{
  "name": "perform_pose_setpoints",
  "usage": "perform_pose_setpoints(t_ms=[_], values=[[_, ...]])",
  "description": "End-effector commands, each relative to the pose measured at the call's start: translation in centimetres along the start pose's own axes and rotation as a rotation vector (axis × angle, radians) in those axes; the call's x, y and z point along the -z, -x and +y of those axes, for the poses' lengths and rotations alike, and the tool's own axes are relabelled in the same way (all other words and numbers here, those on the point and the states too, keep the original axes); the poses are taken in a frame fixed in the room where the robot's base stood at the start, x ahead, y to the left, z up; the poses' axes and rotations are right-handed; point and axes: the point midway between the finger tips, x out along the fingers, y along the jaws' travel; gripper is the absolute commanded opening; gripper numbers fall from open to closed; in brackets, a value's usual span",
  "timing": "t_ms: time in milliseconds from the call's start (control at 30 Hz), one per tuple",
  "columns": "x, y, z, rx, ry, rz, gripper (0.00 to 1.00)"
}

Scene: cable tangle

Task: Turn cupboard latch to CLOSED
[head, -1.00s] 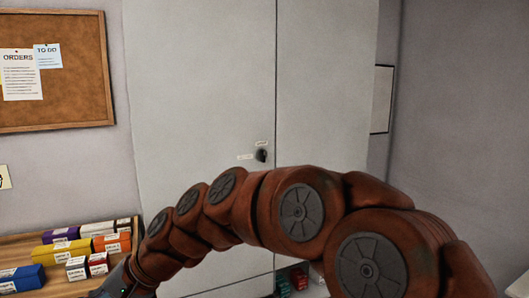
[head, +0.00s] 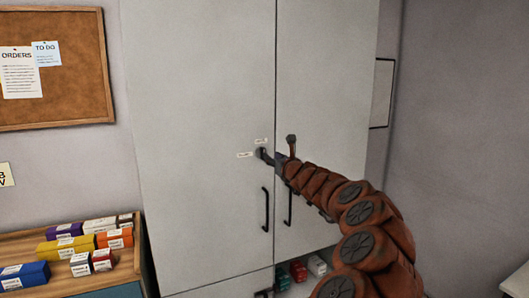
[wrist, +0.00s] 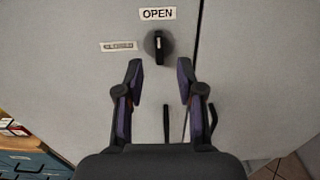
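The cupboard latch (wrist: 159,47) is a round dark knob with a raised grip on the pale grey cupboard door (wrist: 60,60). Its white mark stands upright, toward the OPEN label (wrist: 157,13) above it. A second label (wrist: 118,46) is left of the knob; its text is too small to read. My gripper (wrist: 160,70) is open and empty. Its two fingers sit just below the knob in the wrist view, one to each side. In the head view my gripper (head: 276,158) is close to the latch (head: 261,152); I cannot tell if they touch.
Black door handles (head: 265,208) are below the latch, the right one partly behind my arm. A shelf with several coloured boxes (head: 66,244) stands at the lower left. A cork board (head: 75,90) hangs on the left wall. Red and green items (head: 298,271) show low in the cupboard.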

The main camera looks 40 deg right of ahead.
Motion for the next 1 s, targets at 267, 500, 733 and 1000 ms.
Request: perform_pose_setpoints(t_ms=[267, 500, 733, 1000], values=[[-0.2, -1.9, -0.1, 0.002, 0.004, 0.000, 0.38], [-0.2, -4.0, 0.0, -0.001, 0.003, 0.000, 0.38], [-0.2, -5.9, -0.1, 0.002, 0.004, 0.001, 0.38], [-0.1, -7.3, 0.1, -0.001, 0.003, 0.001, 0.38]])
